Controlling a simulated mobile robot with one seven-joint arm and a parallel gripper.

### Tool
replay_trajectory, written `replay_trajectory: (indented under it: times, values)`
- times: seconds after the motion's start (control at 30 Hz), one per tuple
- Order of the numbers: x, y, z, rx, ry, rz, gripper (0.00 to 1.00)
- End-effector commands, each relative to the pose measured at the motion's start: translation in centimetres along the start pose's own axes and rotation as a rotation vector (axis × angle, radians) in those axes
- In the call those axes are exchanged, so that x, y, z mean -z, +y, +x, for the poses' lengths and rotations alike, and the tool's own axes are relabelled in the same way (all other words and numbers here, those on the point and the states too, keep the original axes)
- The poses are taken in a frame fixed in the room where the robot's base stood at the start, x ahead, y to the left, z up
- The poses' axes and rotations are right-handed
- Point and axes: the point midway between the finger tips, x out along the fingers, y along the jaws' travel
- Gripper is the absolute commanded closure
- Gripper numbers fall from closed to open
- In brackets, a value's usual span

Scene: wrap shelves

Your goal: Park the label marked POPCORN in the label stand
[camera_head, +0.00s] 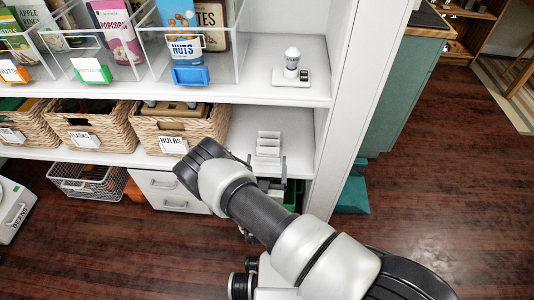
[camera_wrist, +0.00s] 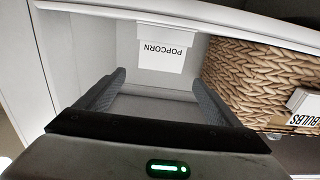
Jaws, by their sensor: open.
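The white label marked POPCORN (camera_wrist: 160,55) shows in the wrist view, straight ahead between my fingers. It stands at a small white stepped stand, the label stand (camera_head: 268,137), on the lower shelf right of the BULBS basket. Whether it is fully seated in a slot I cannot tell. My gripper (camera_wrist: 158,84) is open, with its two dark fingers apart on either side and a gap before the label. In the head view my gripper (camera_head: 268,180) is partly hidden by my arm, just in front of the stand.
The BULBS basket (camera_head: 190,122) is close to the left of the stand; it fills the right of the wrist view (camera_wrist: 250,85). A white shelf upright (camera_head: 340,110) closes the right side. The upper shelf (camera_head: 280,92) lies above. A white drawer (camera_head: 165,190) is below.

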Motion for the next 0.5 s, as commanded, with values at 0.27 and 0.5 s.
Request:
replay_trajectory:
  times: [0.27,0.5]
  values:
    - [0.1,0.0,-5.6,0.001,-0.003,-0.003,0.13]
    - [0.0,0.0,-7.4,0.000,0.000,-0.001,0.13]
